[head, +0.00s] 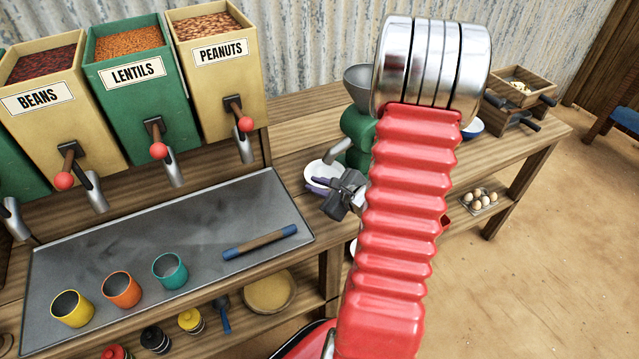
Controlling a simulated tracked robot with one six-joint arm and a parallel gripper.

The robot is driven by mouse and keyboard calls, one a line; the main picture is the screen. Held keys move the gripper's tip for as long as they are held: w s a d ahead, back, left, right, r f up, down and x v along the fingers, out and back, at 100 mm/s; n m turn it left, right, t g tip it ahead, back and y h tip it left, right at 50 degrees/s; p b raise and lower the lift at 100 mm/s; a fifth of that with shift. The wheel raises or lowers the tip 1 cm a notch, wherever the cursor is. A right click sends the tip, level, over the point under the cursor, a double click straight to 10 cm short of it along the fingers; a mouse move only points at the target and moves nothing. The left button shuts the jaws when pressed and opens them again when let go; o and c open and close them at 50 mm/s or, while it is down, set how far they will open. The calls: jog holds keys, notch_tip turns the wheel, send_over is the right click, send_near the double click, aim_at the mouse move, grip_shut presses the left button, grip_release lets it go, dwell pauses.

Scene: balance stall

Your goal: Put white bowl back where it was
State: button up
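A white bowl (316,172) is on the right-hand counter, at the spout of a green grinder with a grey funnel. My gripper (321,186) is at the bowl's near right rim, with its dark fingers overlapping the rim in the picture. I cannot tell whether the fingers are closed on the rim or only beside it, nor whether the bowl rests on the counter. My red arm hides much of the counter and part of the grinder (360,128). A second bowl, white inside and blue outside (474,128), shows partly behind my arm.
Dispensers for beans, lentils (138,85) and peanuts stand at left above a metal tray (200,225). Yellow, orange and teal cups (170,270) and a blue-ended rod (260,243) lie there. Eggs (478,200) are on the lower right shelf. A wooden box (520,88) stands far right.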

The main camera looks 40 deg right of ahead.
jog(key=shift+o, duration=1)
jog(key=v, duration=1.2)
jog(key=shift+d, duration=0.3)
jog(key=shift+w, duration=0.1)
